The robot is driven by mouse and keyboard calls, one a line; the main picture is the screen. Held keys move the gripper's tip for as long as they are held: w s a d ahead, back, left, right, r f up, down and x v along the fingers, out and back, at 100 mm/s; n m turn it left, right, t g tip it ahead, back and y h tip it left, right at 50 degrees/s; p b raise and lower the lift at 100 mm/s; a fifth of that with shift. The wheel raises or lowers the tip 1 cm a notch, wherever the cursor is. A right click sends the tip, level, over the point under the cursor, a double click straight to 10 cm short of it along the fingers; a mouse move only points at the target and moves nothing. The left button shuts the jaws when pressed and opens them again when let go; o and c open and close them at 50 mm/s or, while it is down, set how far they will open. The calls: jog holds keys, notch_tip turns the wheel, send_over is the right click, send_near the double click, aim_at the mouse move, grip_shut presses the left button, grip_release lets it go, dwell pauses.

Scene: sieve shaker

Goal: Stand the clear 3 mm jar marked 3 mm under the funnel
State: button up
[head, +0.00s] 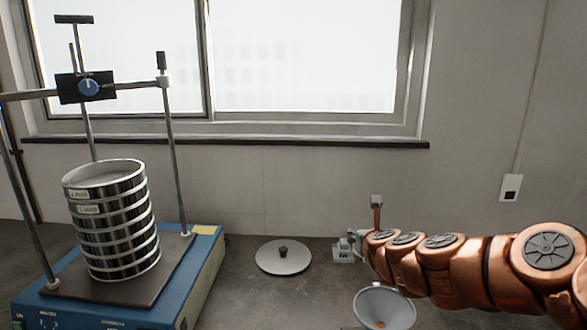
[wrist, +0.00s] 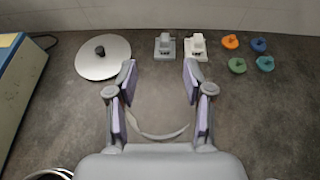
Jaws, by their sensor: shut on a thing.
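My gripper (wrist: 160,76) has its two purple-padded fingers around a clear, see-through jar (wrist: 165,136) in the wrist view. Only the jar's pale curved rim shows, between the fingers. No marking on the jar can be read. In the head view my arm hides the jar and most of the gripper. A grey-white funnel (head: 385,303) shows at the bottom of the head view, below my arm, with its wide mouth up and a small orange spot inside. What lies under the funnel is out of view.
A sieve stack (head: 112,225) stands on the blue shaker (head: 203,270) at left. A round lid with a dark knob (head: 283,257) lies on the grey bench. A grey device (wrist: 165,46) and a white one (wrist: 196,48) stand behind. Several coloured caps (wrist: 258,46) lie at right.

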jog(key=shift+s+f+m+h, duration=0.25)
jog(key=shift+m+h, duration=0.55)
jog(key=shift+h, duration=0.1)
jog(key=shift+s+d+f+m+g+h, duration=0.15)
jog(key=shift+s+f+m+h, duration=0.15)
jog(key=shift+s+m+h, duration=0.2)
jog(key=shift+s+d+f+m+g+h, duration=0.15)
jog(key=shift+s+f+m+h, duration=0.1)
jog(key=shift+s+m+h, duration=0.25)
jog(key=shift+w, duration=0.15)
